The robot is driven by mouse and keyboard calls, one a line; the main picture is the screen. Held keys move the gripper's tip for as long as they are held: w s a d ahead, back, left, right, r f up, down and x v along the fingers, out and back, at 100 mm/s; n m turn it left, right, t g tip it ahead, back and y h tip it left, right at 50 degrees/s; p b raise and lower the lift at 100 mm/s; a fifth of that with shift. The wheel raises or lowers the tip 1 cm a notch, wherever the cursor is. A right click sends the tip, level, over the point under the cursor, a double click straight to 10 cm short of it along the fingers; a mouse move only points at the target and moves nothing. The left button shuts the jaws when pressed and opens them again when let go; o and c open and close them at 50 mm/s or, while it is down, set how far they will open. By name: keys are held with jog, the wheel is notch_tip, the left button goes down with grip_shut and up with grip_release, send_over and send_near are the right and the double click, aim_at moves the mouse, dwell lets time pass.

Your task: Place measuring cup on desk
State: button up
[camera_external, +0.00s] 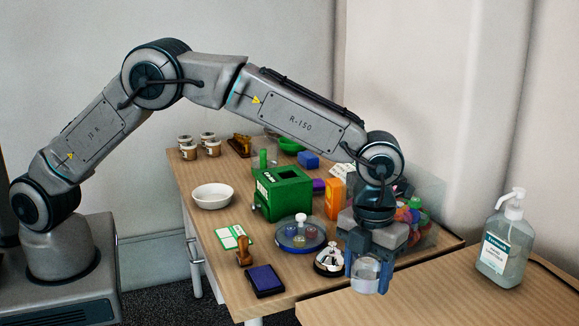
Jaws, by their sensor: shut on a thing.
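My gripper (367,272) points down near the front right edge of the back desk (200,170). Its blue fingers are shut on a clear measuring cup (366,285). The cup shows between and just below the fingertips, in front of the gap between the back desk and the front right desk (450,295). I cannot tell exactly how high the cup is above the surface. The far side of the cup is hidden by the fingers.
A call bell (329,263) stands just left of my gripper. A round tray (299,245), green box (281,193), white bowl (211,197) and ink pad (264,281) crowd the back desk. A sanitizer bottle (505,250) stands on the front right desk, otherwise mostly clear.

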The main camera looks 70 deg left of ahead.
send_over(376, 299)
notch_tip(376, 299, down, 5)
jog(key=shift+r+p, duration=0.2)
jog(key=shift+p, duration=0.1)
jog(key=shift+f, duration=1.9)
jog(key=shift+f, duration=0.15)
jog(key=o, duration=1)
